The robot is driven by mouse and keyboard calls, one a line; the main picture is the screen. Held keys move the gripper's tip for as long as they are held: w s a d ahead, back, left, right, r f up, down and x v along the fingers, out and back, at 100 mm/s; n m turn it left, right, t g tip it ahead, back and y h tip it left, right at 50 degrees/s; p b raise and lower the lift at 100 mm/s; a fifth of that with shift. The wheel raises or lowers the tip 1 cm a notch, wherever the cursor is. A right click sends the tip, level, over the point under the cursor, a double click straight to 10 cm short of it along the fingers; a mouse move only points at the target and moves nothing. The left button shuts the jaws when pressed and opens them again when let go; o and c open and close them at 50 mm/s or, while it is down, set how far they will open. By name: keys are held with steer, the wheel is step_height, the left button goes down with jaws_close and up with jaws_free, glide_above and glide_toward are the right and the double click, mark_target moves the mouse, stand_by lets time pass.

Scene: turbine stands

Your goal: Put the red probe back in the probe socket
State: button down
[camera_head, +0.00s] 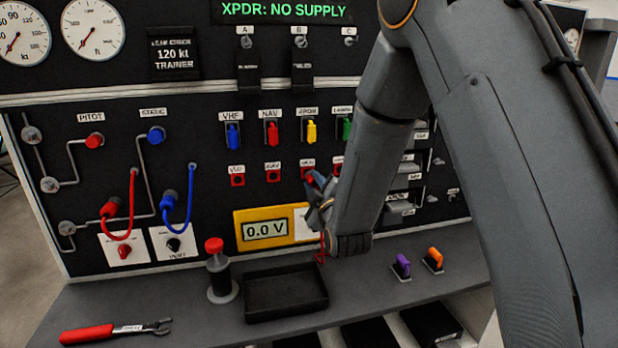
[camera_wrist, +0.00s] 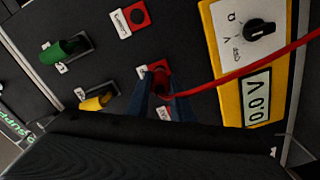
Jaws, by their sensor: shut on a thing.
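My gripper (camera_head: 318,192) is at the panel just below the XPDR test point (camera_head: 308,175). In the wrist view my gripper (camera_wrist: 164,98) has its two blue fingers closed around the red probe (camera_wrist: 161,86), mostly hidden between them. The probe lies in front of a red square test point (camera_wrist: 160,67); I cannot tell whether its tip is inserted. A red lead (camera_wrist: 245,68) runs from the probe across the yellow meter (camera_wrist: 228,50). The meter (camera_head: 240,219) reads 0.0 V in the head view. I cannot make out the probe socket.
A black tray (camera_head: 285,314), a red-capped post (camera_head: 220,280) and a red-handled wrench (camera_head: 88,334) are on the bench. Purple (camera_head: 401,266) and orange (camera_head: 433,260) plugs stand at right. Looped red (camera_head: 130,215) and blue (camera_head: 189,215) hoses stick out from the panel at left.

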steer(key=shift+s, duration=0.1)
steer(key=shift+v, duration=1.35)
steer(key=shift+d, duration=0.1)
